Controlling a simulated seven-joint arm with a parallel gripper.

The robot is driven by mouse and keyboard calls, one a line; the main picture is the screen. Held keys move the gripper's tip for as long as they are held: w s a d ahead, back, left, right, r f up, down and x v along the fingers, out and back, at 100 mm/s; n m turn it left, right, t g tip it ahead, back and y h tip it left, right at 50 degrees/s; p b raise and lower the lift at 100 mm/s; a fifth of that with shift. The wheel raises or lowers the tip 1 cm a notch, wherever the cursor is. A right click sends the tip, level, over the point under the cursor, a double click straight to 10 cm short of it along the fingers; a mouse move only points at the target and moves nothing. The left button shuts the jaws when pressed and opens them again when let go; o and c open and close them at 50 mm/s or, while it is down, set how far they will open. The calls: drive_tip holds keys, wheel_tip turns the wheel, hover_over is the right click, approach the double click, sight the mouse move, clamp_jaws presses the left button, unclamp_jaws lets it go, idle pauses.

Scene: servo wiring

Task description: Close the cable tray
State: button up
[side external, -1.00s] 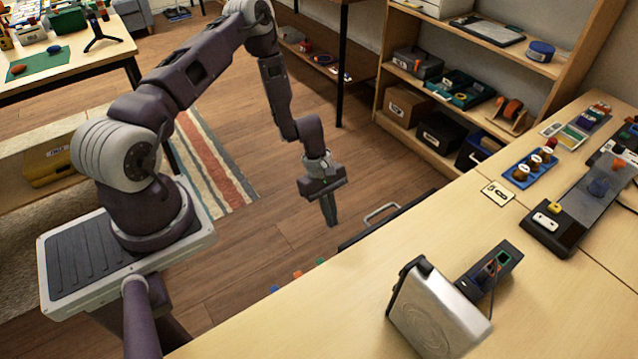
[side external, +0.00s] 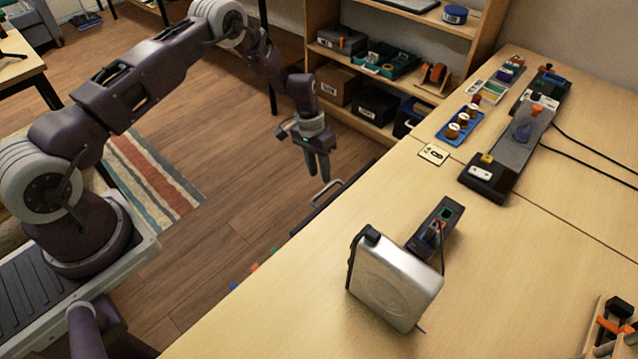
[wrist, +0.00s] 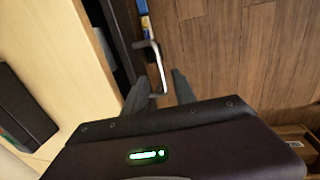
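The cable tray appears to be the dark tray (side external: 303,217) that juts out from under the table's edge in the side external view. Its pale bar handle (side external: 327,187) faces the floor side. The wrist view shows the dark tray wall (wrist: 122,30) and the metal handle (wrist: 158,62). Most of the tray is hidden under or behind the table top. My gripper (side external: 319,174) points down near the handle, off the table's edge. In the wrist view, its two fingers (wrist: 159,78) are apart, with the handle's end appearing between or beyond them. Contact cannot be told.
A silver box (side external: 395,285) and a small dark module (side external: 436,225) stand on the table (side external: 290,300) near its edge. A blue tray of brown-topped pieces (side external: 461,125) and a dark device (side external: 510,150) lie farther back. A shelf (side external: 400,100) stands behind.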

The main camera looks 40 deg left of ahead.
sight(323, 191)
drive_tip(key=f, duration=0.2)
drive_tip(key=d+f, duration=0.1)
drive_tip(key=f, duration=0.2)
drive_tip(key=shift+f, duration=0.15)
drive_tip(key=shift+c, duration=0.2)
clamp_jaws()
drive_tip(key=shift+d, duration=0.1)
idle(0.9)
